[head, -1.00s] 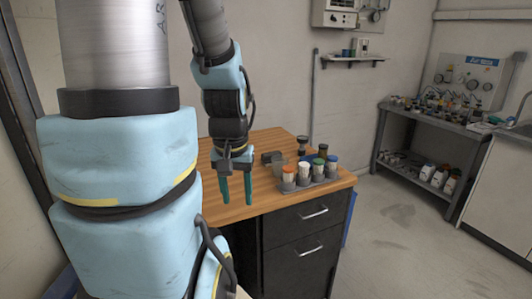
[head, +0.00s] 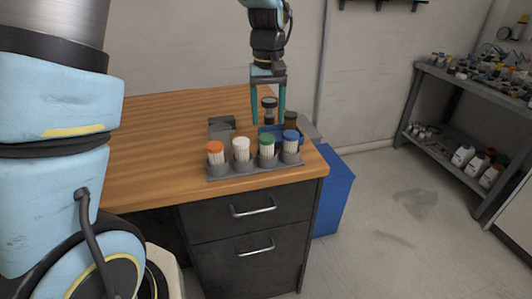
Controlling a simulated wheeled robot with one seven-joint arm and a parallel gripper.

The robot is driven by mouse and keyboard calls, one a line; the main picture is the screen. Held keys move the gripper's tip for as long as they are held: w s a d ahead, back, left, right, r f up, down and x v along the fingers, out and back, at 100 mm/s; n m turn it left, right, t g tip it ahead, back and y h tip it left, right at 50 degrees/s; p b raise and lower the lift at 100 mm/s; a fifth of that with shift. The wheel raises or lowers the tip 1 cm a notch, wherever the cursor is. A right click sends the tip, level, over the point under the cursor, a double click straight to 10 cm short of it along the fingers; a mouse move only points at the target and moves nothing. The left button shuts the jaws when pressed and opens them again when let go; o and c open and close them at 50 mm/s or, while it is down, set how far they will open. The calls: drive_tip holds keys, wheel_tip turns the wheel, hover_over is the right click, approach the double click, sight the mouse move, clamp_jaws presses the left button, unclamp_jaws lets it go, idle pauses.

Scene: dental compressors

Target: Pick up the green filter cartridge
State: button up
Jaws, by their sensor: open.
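The green filter cartridge (head: 267,146) has a green top and a pale pleated body. It stands upright in a grey holder (head: 238,174) near the front right edge of the wooden desk, between the white-topped and blue-topped cartridges. My gripper (head: 268,120) points down with its two teal fingers spread. It is open, above and behind the row of cartridges, apart from the green one. A dark, round-topped object (head: 269,108) shows between the fingers, farther back or at their depth; I cannot tell which.
Orange (head: 215,152), white (head: 241,149) and blue (head: 290,141) cartridges share the holder. A dark box (head: 222,124) and a dark jar (head: 291,119) stand behind. A blue bin (head: 332,190) is right of the desk (head: 135,135). The desk's left part is clear.

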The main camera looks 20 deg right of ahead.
sight(267, 137)
wheel_tip(267, 137, down, 3)
drive_tip(key=shift+f, duration=0.1)
drive_tip(key=shift+s+a+f+p, duration=0.1)
drive_tip(key=shift+f+p, duration=0.55)
drive_tip(key=shift+f, duration=0.75)
drive_tip(key=shift+a+f+p, duration=0.1)
drive_tip(key=shift+f+p, duration=0.55)
drive_tip(key=shift+f, duration=0.75)
clamp_jaws()
